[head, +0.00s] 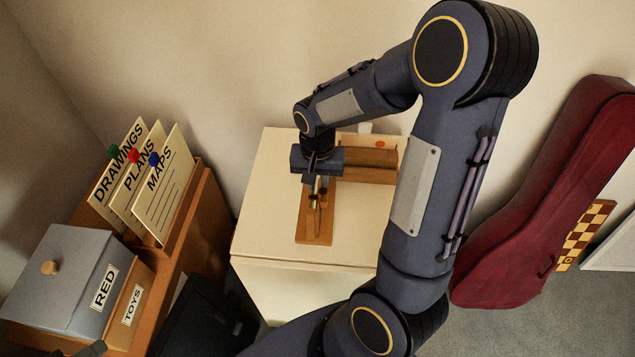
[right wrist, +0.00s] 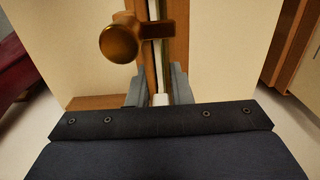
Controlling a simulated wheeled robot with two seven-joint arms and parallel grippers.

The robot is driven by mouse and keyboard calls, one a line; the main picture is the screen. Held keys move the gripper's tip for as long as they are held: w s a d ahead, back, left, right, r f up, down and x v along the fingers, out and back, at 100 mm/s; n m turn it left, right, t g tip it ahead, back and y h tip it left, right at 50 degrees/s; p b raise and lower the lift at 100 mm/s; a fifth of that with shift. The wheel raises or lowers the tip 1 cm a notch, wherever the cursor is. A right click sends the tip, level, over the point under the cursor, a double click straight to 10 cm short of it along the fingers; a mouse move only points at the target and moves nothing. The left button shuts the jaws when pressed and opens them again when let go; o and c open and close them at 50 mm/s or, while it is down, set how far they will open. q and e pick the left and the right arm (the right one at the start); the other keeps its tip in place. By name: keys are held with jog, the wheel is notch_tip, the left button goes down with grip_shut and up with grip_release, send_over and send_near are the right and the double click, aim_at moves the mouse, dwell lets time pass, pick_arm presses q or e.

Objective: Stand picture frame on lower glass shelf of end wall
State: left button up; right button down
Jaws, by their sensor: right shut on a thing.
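I see no picture frame and no glass shelf in either view. My right gripper (head: 316,188) reaches down over a wooden board (head: 316,228) lying on a white cabinet top (head: 270,215). In the right wrist view its fingers (right wrist: 159,88) are shut on a slim pale rod-like piece (right wrist: 160,99). A brass knob-like fitting (right wrist: 121,40) stands just beyond the fingers, over the board. The gripper hides part of the board, and I cannot tell what the pale piece belongs to.
At left are upright cards (head: 165,190) in a wooden holder and a grey box (head: 65,275). A red instrument case (head: 545,190) leans on the wall at right, beside a chequered board (head: 587,232). The cabinet's front left is bare.

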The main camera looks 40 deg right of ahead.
jog(key=shift+f, duration=0.35)
jog(key=shift+f, duration=0.15)
jog(key=c, duration=1.3)
grip_release()
